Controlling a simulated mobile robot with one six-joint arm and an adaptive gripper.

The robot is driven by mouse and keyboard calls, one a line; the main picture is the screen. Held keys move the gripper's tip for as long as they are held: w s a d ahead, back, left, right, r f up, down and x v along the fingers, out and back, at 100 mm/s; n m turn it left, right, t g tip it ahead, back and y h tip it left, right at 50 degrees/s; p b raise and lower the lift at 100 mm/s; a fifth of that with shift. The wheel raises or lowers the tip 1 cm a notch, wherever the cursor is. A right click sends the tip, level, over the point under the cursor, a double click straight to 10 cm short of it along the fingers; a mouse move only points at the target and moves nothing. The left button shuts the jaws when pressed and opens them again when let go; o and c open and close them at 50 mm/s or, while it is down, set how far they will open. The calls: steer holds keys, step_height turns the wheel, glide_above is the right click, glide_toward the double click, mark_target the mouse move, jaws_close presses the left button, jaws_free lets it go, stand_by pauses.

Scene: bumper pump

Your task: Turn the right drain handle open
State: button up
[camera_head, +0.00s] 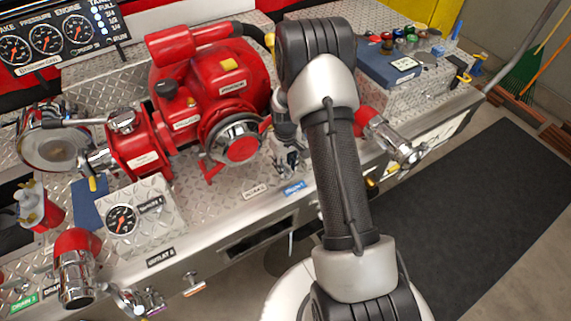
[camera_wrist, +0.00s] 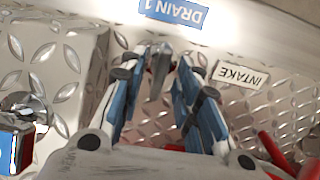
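My gripper (camera_head: 287,165) points down at the deck just behind its front edge, partly behind my arm in the head view. In the wrist view its two blue-and-grey fingers (camera_wrist: 163,70) are apart. A narrow grey metal piece (camera_wrist: 157,75) shows between the fingertips; it looks like a handle, but I cannot tell whether the fingers touch it. The blue DRAIN 1 label (camera_head: 293,187) lies just in front of the gripper; it also shows upside down in the wrist view (camera_wrist: 173,11). The handle cannot be made out clearly in the head view.
The red pump (camera_head: 215,90) stands behind and left of my gripper. The white INTAKE label (camera_head: 254,190) is at its left. A red-and-chrome outlet (camera_head: 395,145) sticks out right of my arm. A gauge box (camera_head: 125,218) stands at left. A dark mat (camera_head: 490,190) covers open floor at right.

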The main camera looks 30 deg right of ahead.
mark_target(285, 166)
step_height(285, 166, up, 12)
stand_by(0.4)
stand_by(0.4)
